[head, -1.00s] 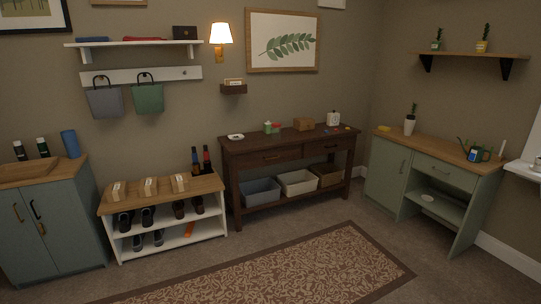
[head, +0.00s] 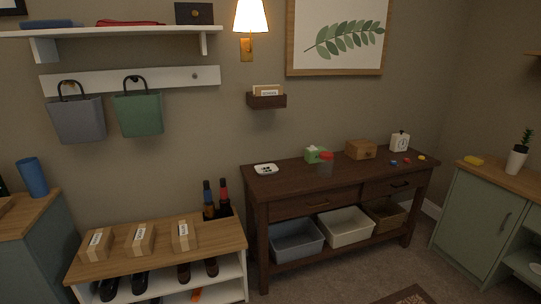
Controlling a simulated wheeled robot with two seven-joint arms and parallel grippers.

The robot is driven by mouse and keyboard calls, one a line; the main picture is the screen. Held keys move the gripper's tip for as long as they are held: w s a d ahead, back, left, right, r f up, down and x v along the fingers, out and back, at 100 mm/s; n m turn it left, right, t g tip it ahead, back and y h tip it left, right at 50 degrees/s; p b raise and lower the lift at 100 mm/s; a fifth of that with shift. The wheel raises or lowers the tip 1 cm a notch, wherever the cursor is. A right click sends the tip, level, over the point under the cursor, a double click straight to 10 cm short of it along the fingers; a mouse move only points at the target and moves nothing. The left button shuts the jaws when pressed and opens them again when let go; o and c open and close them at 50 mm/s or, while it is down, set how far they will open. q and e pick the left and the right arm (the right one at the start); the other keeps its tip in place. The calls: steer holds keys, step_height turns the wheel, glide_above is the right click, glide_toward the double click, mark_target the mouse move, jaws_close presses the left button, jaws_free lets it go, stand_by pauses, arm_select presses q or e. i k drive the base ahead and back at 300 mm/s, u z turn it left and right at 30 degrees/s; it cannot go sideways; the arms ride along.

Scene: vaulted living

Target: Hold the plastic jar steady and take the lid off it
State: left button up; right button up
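The plastic jar (head: 325,169) is a small, see-through jar standing upright on the dark wooden console table (head: 290,178), near its front edge. Its red lid (head: 326,156) sits on top. The jar is some way off and small in the head view, so I cannot tell how tightly the lid sits. Neither of my grippers shows in the head view.
A green tissue box (head: 314,154) stands just behind the jar. A white dish (head: 266,169) lies to the left; a wooden box (head: 361,149) and a white clock (head: 400,141) stand to the right. A shoe bench (head: 210,236) with parcels is at left.

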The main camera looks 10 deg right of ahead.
mark_target(326, 168)
steer(key=z, duration=0.35)
steer(key=i, duration=1.7)
steer(key=z, duration=0.45)
